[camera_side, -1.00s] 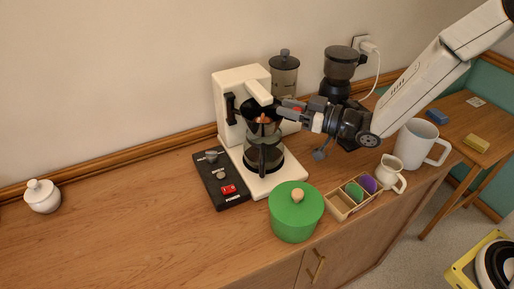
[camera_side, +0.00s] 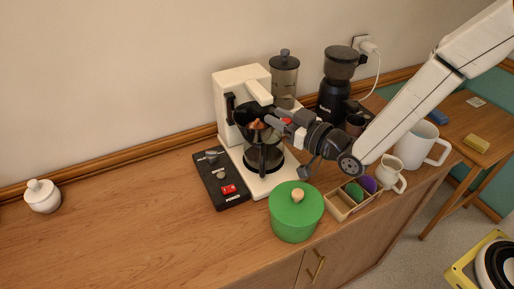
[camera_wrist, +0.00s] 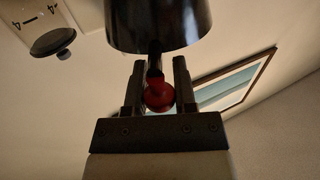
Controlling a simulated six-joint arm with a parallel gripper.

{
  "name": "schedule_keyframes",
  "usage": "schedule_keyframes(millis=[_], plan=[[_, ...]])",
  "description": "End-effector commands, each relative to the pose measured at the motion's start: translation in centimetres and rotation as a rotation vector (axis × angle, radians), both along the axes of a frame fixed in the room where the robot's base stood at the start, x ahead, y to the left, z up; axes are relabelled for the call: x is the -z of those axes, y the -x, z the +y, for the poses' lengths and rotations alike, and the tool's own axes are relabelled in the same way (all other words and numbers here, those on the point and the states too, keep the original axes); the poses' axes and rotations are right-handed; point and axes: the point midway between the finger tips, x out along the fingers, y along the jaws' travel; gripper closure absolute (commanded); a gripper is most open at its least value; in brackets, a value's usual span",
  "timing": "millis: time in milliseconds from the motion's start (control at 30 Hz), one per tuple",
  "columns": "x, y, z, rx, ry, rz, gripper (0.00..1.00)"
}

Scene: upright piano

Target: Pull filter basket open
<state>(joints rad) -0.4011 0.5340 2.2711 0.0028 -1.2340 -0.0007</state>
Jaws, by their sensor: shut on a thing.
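The white coffee maker (camera_side: 229,88) stands near the wall. Its dark filter basket (camera_side: 247,118) is swung out at the front, with something brown inside, above the glass carafe (camera_side: 262,157). My gripper (camera_side: 279,121) is at the basket's right side, shut on its red-tipped handle. In the wrist view the red handle knob (camera_wrist: 159,96) sits between the two fingers (camera_wrist: 157,88), and the dark basket (camera_wrist: 158,22) is just beyond them.
A green lidded pot (camera_side: 294,217) and a divided wooden tray (camera_side: 342,206) stand in front. A black switch panel (camera_side: 222,184) lies left of the coffee maker. A grinder (camera_side: 337,82), a canister (camera_side: 284,77) and a white mug (camera_side: 413,143) are nearby. The counter's left is mostly clear.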

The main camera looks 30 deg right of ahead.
Motion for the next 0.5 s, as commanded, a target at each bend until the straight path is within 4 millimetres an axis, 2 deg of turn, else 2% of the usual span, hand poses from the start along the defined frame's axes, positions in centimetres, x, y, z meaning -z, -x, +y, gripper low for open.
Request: schedule_keyframes(millis=[400, 433, 500], plan=[[-0.35, -0.06, 0.2, 0.016, -0.003, -0.009, 1.0], [-0.35, -0.06, 0.2, 0.016, -0.003, -0.009, 0.56], [-0.31, -0.04, 0.18, 0.015, -0.003, -0.007, 0.34]])
